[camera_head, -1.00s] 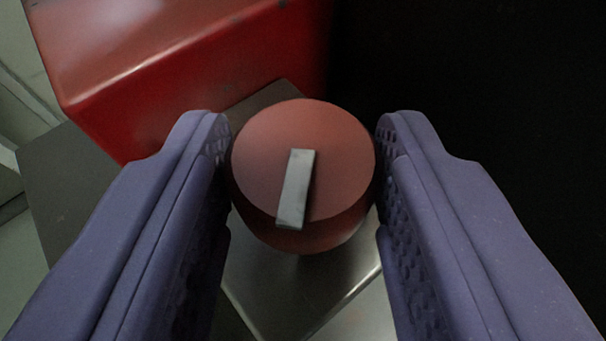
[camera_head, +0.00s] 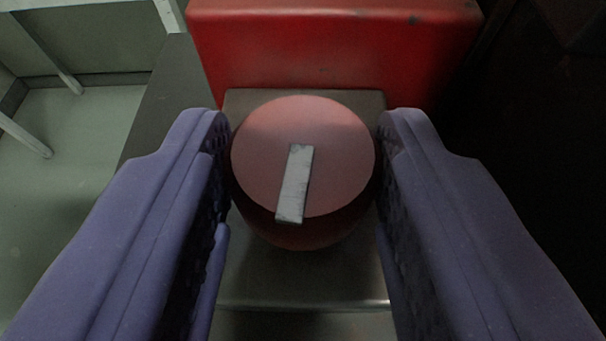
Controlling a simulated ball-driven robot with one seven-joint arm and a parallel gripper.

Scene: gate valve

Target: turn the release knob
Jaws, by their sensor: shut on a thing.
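The release knob (camera_head: 340,165) is a round, dull red knob in the middle of the head camera view. A pale grey bar (camera_head: 294,184) lies across its face, near upright in the picture and leaning slightly, its top to the right. My gripper (camera_head: 303,150) has its two purple fingers on the left and right sides of the knob, shut on it. The inner finger pads are textured and partly in shadow. The knob's underside is hidden.
A grey metal plate (camera_head: 300,290) lies behind and below the knob. A red block (camera_head: 330,50) stands just beyond it at the top. Pale floor and a frame (camera_head: 75,120) show at the left. The right side is dark.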

